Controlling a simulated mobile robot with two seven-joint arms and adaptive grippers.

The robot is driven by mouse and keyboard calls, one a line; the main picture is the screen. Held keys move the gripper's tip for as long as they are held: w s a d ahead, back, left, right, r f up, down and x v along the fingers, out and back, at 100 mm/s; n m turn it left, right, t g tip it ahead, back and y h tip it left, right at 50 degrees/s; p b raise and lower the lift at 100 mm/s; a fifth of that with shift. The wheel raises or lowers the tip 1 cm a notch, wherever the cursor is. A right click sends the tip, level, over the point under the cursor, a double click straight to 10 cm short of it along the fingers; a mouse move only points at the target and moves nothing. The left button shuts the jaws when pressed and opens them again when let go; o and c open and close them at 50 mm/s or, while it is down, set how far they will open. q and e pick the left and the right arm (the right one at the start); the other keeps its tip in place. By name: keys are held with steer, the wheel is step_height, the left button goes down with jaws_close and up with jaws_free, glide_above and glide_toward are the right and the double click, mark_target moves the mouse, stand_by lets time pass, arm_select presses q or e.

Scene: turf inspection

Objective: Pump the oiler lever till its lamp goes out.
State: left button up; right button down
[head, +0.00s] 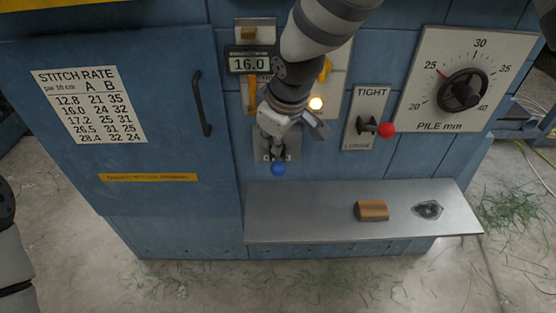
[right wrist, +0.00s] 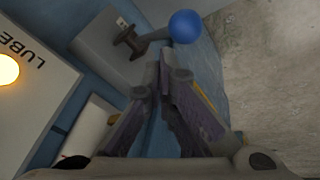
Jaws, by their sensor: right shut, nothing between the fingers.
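The oiler lever ends in a blue ball (head: 278,169), low on the blue cabinet front. The blue ball (right wrist: 185,27) and the lever's dark pivot (right wrist: 130,42) also show in the right wrist view. The lamp (head: 316,103) glows warm yellow-white. It is also lit in the right wrist view (right wrist: 8,70), on a panel lettered LUBE. My right gripper (head: 277,135) is just above the lever in the head view, partly covering its plate. Its fingers (right wrist: 167,75) are shut and empty, with the ball beyond the tips and apart from them. My left gripper is not in view.
A red-knobbed lever (head: 386,130) and a pile dial (head: 463,95) are to the right. A metal shelf (head: 310,215) juts out below, bearing a wooden block (head: 372,210) and a small dark piece (head: 428,209). A display (head: 249,62) reads 16.0. A door handle (head: 202,104) is on the left.

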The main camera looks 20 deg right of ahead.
mark_target(276, 173)
steer(key=shift+f, duration=0.1)
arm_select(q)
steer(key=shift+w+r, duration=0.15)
arm_select(e)
steer(key=shift+s+f, duration=0.15)
steer(key=shift+f, duration=0.1)
steer(key=shift+s+a+f, duration=0.15)
steer(key=shift+s+f, duration=0.3)
steer(key=shift+f, duration=0.6)
steer(key=shift+s+a+f, duration=0.15)
steer(key=shift+s+f, duration=0.35)
steer(key=shift+f, duration=0.5)
steer(key=shift+s+a+f, duration=0.15)
steer(key=shift+s+f, duration=0.3)
steer(key=shift+f, duration=0.6)
stand_by(2.7)
stand_by(0.4)
